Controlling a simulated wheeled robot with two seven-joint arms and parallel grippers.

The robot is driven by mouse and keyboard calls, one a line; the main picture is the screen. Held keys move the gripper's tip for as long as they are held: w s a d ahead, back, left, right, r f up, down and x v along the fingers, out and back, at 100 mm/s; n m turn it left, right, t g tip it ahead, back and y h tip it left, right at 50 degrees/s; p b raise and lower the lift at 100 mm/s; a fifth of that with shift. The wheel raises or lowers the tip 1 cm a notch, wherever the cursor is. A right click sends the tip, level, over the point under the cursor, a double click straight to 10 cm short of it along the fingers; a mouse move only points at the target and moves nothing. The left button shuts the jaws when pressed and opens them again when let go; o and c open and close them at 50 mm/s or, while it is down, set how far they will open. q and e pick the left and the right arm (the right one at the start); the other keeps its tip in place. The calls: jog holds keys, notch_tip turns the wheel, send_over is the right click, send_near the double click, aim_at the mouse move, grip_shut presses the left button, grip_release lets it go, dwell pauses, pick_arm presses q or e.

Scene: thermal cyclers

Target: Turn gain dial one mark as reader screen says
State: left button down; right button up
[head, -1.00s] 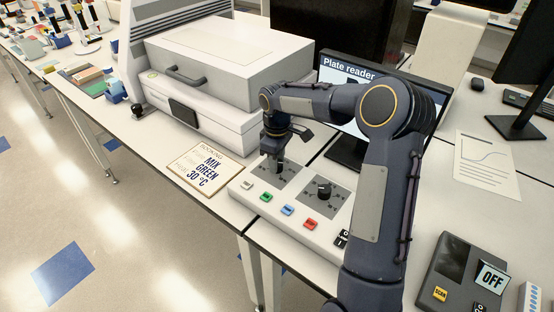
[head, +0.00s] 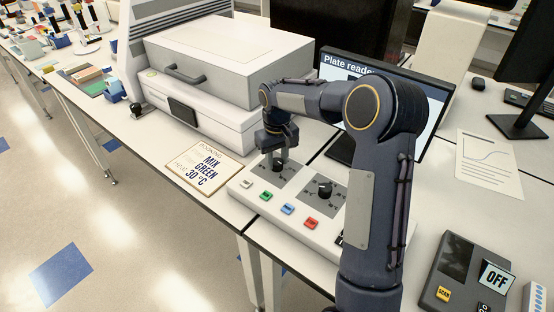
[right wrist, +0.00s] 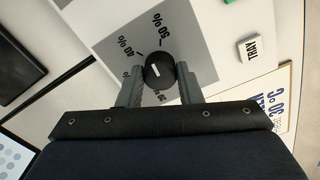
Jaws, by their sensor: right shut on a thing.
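My right gripper (head: 278,158) is over the left dial of the white control panel (head: 262,209). In the right wrist view its fingers (right wrist: 160,82) are shut on a black round dial (right wrist: 158,74), one on each side. A short white line shows on the dial's top. My left gripper is not in view.
A second black dial (head: 324,189) stands to the right on the panel, behind a row of coloured buttons, including green (head: 266,196) and red (head: 311,223). A booking card (head: 205,166) lies to the left, before a white machine (head: 215,120).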

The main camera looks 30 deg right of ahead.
aim_at(277, 161)
jog(key=m, duration=0.4)
jog(key=shift+m, duration=0.4)
dwell(0.4)
jog(key=o, duration=1)
notch_tip(277, 161, up, 8)
jog(key=shift+f+b, duration=0.25)
jog(key=shift+b, duration=0.2)
jog(key=shift+r, duration=0.2)
